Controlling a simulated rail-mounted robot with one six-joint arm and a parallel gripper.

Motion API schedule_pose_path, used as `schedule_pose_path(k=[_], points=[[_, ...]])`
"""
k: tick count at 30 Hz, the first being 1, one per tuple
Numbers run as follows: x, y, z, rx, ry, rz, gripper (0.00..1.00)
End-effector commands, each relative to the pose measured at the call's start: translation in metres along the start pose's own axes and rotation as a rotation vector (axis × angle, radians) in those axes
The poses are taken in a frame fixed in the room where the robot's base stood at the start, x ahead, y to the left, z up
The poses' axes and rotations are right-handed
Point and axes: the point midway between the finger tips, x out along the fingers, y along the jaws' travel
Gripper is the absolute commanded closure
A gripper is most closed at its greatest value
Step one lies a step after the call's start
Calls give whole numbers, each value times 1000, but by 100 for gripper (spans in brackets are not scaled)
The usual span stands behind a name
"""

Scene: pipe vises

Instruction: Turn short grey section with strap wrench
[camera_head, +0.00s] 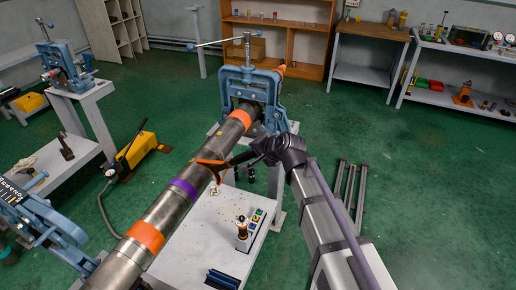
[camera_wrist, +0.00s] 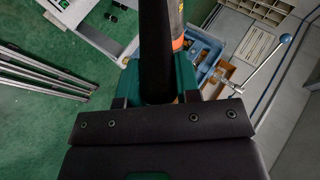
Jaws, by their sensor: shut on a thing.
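A long grey pipe (camera_head: 160,209) with orange bands and a purple band (camera_head: 184,188) runs from the lower left up to a blue vise (camera_head: 250,88). A short grey section (camera_head: 229,132) lies between the upper orange band and the middle of the pipe. The strap wrench (camera_head: 214,165), dark with orange edges, reaches the pipe's right side; I cannot tell whether its strap goes around the pipe. My gripper (camera_head: 262,149) is right of the pipe, shut on the wrench's dark handle. In the wrist view the handle (camera_wrist: 156,45) rises from between the fingers.
A white table (camera_head: 205,235) under the pipe carries a joystick box (camera_head: 243,228). Grey bars (camera_head: 347,190) lie on the floor at right. A yellow pump (camera_head: 135,150) stands left of the pipe. Another blue vise (camera_head: 65,68) is at the back left. Green floor is clear at far right.

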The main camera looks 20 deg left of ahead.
Motion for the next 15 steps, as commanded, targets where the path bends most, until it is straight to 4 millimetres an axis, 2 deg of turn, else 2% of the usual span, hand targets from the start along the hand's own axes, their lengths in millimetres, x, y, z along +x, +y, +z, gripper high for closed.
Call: schedule_pose_path(k=[1, 15], points=[[0, 7, 5, 7, -1, -18, 100], [-1, 5, 6, 13, -1, -41, 100]])
